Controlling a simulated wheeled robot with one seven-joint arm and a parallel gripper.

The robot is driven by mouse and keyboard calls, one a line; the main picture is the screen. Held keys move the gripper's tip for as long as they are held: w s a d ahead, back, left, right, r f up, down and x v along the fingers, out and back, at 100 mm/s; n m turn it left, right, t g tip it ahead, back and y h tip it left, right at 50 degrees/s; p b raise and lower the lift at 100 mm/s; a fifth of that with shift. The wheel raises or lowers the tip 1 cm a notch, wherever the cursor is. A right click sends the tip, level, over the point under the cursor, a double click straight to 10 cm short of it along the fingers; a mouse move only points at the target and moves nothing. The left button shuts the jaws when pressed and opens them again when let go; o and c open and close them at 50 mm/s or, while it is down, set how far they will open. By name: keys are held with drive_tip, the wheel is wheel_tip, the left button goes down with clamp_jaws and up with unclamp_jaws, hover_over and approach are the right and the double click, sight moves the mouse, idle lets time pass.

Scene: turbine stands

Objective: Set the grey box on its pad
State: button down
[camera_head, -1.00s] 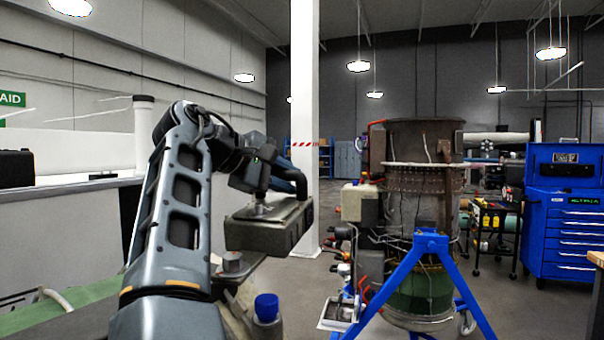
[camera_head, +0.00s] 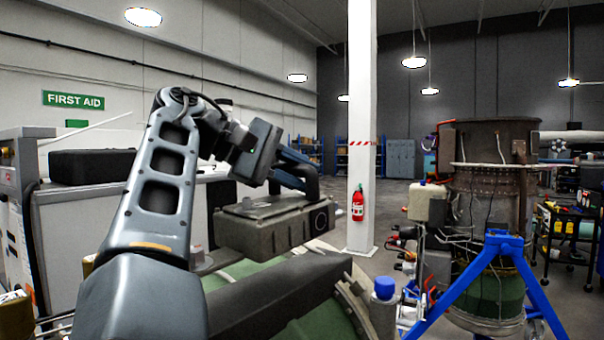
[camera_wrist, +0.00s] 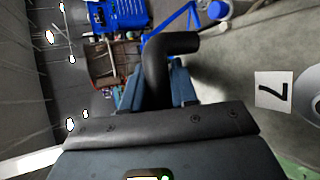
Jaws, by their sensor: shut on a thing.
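The grey box (camera_head: 268,228) hangs from my gripper (camera_head: 292,182) in the head view, above a green rounded surface. It is nearly level, with a dark round mark on its right end. In the wrist view, the blue-grey fingers (camera_wrist: 155,90) sit around the black bent bar (camera_wrist: 165,52). I cannot make out the box's outline there. I cannot pick out the pad in either view.
A green rounded casing (camera_head: 240,272) and a black bar (camera_head: 275,300) lie below the box. A blue-capped part (camera_head: 383,290) stands to their right. A turbine on a blue stand (camera_head: 492,250) is at right. A white pillar (camera_head: 361,130) stands behind. A black case (camera_head: 92,164) sits at left.

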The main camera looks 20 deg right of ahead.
sight(291, 197)
drive_tip(key=shift+f, duration=2.1)
drive_tip(key=shift+a+f, duration=0.1)
drive_tip(key=shift+a, duration=0.05)
drive_tip(key=shift+s+f+y, duration=0.1)
drive_tip(key=shift+f+y, duration=0.2)
drive_tip(key=shift+f, duration=1.05)
idle(0.4)
